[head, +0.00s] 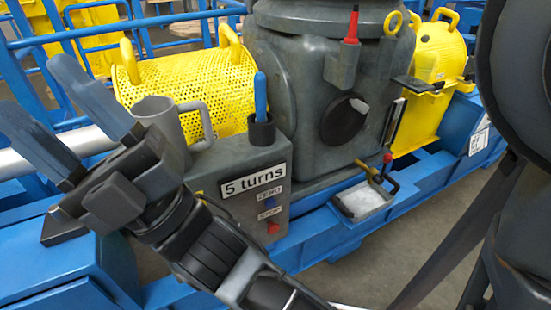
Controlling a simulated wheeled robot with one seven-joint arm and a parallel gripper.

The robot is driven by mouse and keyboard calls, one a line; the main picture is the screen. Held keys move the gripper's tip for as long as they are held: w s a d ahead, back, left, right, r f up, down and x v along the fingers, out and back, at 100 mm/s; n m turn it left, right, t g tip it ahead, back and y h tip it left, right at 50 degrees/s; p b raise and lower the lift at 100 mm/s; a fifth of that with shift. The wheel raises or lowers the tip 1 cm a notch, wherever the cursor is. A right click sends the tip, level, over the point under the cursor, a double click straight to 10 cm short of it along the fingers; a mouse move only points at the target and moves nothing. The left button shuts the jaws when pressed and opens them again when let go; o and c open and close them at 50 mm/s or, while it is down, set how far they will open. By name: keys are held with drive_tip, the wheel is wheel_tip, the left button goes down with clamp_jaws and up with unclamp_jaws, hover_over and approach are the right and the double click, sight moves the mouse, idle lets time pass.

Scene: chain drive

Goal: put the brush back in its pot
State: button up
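A blue handle (260,96) stands upright in a small black cup (262,130) on top of the grey control box. Its lower end is hidden in the cup, so I cannot tell for sure that it is the brush. A grey mug-like pot (163,118) with a side handle stands left of it; its inside is hidden. My gripper (62,115) is at the left, in front of and left of the grey pot. Its two blue-grey fingers are spread wide, with nothing seen between them.
The control box (238,202) reads "5 turns". A red-tipped tool (352,25) stands in a grey holder on the large housing (285,70). A tray (362,200) with white content and small handles is at lower right. Yellow perforated guards (190,85) stand behind.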

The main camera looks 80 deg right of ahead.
drive_tip(key=s+f+m+g+h, duration=0.1)
drive_tip(key=s+f+m+g, duration=0.5)
drive_tip(key=s+f, duration=0.5)
drive_tip(key=s+d+f+m+g+h, duration=0.1)
drive_tip(key=s+f+m+g, duration=0.6)
drive_tip(key=f, duration=0.8)
drive_tip(key=s+g, duration=0.2)
drive_tip(key=s, duration=0.2)
drive_tip(key=shift+s+f+m+h, duration=0.25)
drive_tip(key=shift+m+h, duration=0.05)
drive_tip(key=shift+r, duration=0.1)
